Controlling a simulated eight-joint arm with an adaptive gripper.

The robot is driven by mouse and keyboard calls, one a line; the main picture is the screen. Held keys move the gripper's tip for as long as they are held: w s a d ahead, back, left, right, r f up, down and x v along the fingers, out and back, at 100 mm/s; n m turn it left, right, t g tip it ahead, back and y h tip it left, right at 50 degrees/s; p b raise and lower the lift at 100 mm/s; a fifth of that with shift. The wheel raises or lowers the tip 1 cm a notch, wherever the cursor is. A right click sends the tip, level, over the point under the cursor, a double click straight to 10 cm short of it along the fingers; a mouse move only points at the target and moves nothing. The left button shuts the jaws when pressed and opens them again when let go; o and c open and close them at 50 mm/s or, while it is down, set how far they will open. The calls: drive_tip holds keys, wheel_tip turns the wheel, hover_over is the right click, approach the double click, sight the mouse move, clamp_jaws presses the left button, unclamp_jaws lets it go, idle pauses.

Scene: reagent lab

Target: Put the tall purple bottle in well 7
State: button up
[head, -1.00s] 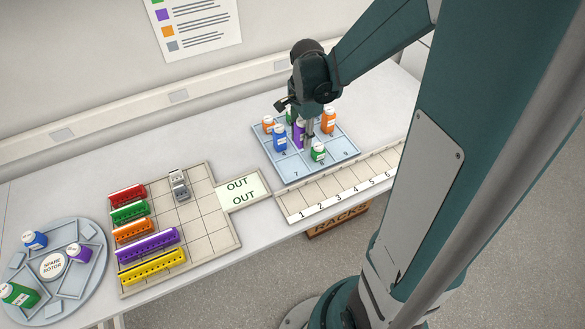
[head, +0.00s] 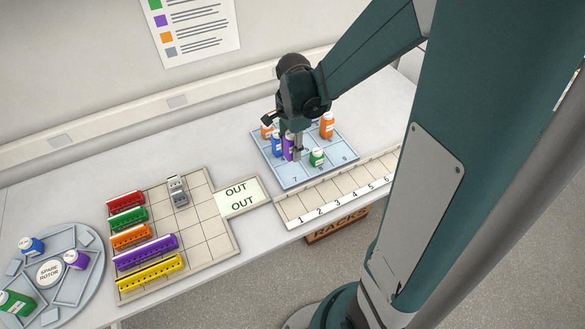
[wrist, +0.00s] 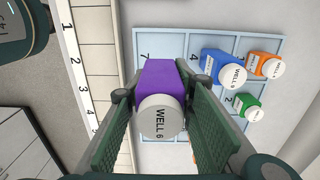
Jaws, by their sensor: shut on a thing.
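The tall purple bottle (head: 288,148) is held upright in my gripper (head: 293,156). In the wrist view the purple bottle (wrist: 158,84) shows between both fingers of my gripper (wrist: 160,115), its white cap reading WELL 6. It is over the blue well tray (head: 325,171), close to the cell marked 7 (wrist: 145,57). I cannot tell whether its base touches the tray. A blue bottle (head: 277,146) stands just left of it, in the cell marked 4. The front left cell, well 7, holds no bottle.
An orange bottle (head: 267,131) stands at the back left. A green bottle (head: 317,157) is in the front middle cell, and another orange bottle (head: 327,125) at the right. The numbered rack strip (head: 340,198) lies in front. A second green bottle (wrist: 244,106) shows in the wrist view.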

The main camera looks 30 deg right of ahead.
hover_over(293, 172)
drive_tip(key=shift+f, duration=2.4)
drive_tip(key=shift+f+b, duration=0.3)
drive_tip(key=shift+f, duration=1.8)
drive_tip(key=shift+f, duration=0.15)
drive_tip(key=o, duration=0.9)
drive_tip(key=shift+r, duration=0.2)
drive_tip(key=shift+r+p, duration=0.45)
drive_tip(key=shift+r, duration=5.55)
